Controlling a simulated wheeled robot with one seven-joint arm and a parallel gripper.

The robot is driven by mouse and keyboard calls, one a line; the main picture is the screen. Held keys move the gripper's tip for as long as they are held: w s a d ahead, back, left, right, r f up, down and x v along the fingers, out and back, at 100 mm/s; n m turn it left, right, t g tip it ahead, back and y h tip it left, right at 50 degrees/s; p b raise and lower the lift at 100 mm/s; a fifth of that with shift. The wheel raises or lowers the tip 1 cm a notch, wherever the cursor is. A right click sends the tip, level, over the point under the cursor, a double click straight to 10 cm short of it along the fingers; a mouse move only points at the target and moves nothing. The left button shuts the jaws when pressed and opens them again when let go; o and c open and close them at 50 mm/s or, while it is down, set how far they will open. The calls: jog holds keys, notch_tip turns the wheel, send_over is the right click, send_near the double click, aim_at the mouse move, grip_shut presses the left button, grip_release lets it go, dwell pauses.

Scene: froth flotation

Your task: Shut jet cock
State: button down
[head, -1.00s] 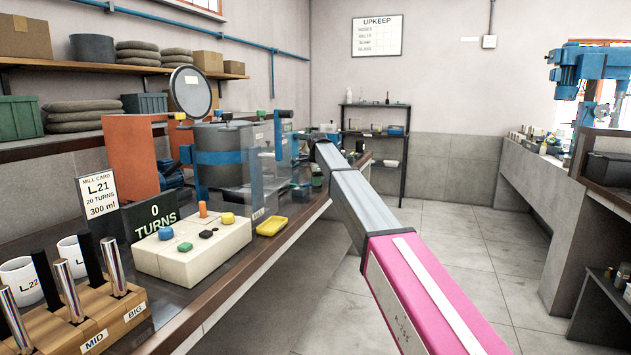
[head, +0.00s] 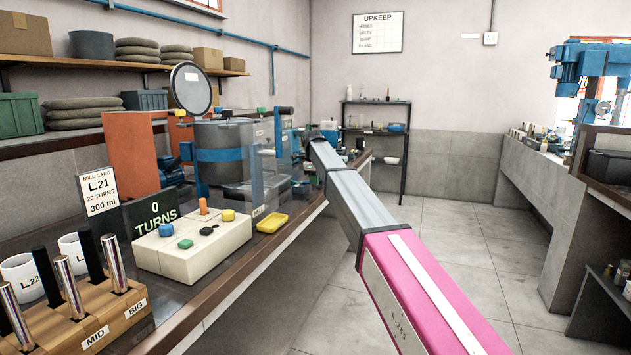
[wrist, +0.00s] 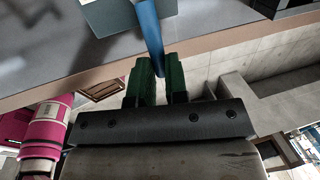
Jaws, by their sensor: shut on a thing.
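In the wrist view, a blue bar (wrist: 148,36) comes down from a pale grey block (wrist: 108,16) at the top. Its lower end lies between the green-padded fingers of my gripper (wrist: 160,80), which is shut on it. I cannot tell for sure whether this bar is the jet cock's lever. In the head view, my arm reaches to the far end of the bench and hides my gripper and what it holds.
A clear guard and a blue-banded drum (head: 224,157) stand left of my arm. A cream button box (head: 190,250), a yellow dish (head: 272,222) and a wooden rod rack (head: 85,325) are nearer on the bench. The floor to the right is clear.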

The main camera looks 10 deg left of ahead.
dwell(0.3)
jog(key=c, duration=1.1)
grip_release()
jog(key=shift+r, duration=0.15)
jog(key=r, duration=0.3)
jog(key=s+r, duration=0.1)
jog(key=r, duration=0.3)
jog(key=s+r, duration=0.1)
jog(key=r, duration=0.2)
jog(key=shift+a+r, duration=0.15)
jog(key=shift+a, duration=0.15)
